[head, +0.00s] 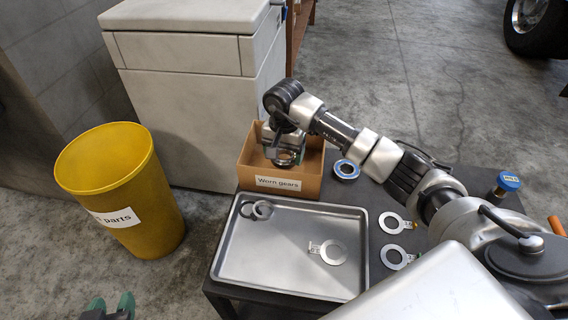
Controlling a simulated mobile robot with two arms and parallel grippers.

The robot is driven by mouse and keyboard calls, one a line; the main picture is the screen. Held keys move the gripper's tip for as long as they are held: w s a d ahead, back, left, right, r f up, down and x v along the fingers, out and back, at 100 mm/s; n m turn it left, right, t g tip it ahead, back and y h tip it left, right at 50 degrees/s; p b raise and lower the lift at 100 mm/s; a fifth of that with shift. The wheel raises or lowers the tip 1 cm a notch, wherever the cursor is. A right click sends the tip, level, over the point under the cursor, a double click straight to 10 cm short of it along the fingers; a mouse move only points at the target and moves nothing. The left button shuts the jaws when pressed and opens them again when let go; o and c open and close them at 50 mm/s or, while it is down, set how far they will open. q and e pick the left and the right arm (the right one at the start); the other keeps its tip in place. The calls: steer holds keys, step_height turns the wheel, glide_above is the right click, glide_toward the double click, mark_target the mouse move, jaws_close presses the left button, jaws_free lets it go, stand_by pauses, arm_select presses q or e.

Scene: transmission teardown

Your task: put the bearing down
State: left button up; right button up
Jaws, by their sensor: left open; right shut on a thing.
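My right gripper (285,152) reaches in from the right and points down over the cardboard box labelled "Worn gears" (283,184). It is shut on the bearing (287,158), a metallic ring held at the box's opening. The fingers partly hide the bearing, and I cannot tell whether it touches anything inside the box.
A metal tray (262,265) in front holds several flat rings. More flat rings (391,223) lie on the dark table (372,205). A yellow bin (160,232) stands left. A blue-capped part (508,181) is at right.

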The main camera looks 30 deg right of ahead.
mark_target(284, 161)
step_height(284, 161, down, 3)
steer(key=shift+r+b, duration=0.1)
steer(key=shift+b, duration=0.2)
arm_select(q)
steer(key=shift+w+d+r+t+h, duration=0.2)
steer(key=shift+w+r+t, duration=0.2)
steer(key=shift+r+t, duration=0.15)
steer(key=shift+w+d+r+t+h, duration=0.1)
steer(key=shift+w+d+r+t, duration=0.1)
steer(key=shift+w+r+t, duration=0.3)
arm_select(e)
steer(key=shift+f, duration=0.2)
arm_select(q)
steer(key=shift+s+r, duration=0.1)
steer(key=shift+r, duration=0.05)
arm_select(e)
steer(key=shift+f, duration=0.1)
arm_select(q)
steer(key=shift+r, duration=0.15)
arm_select(e)
steer(key=o, duration=1.1)
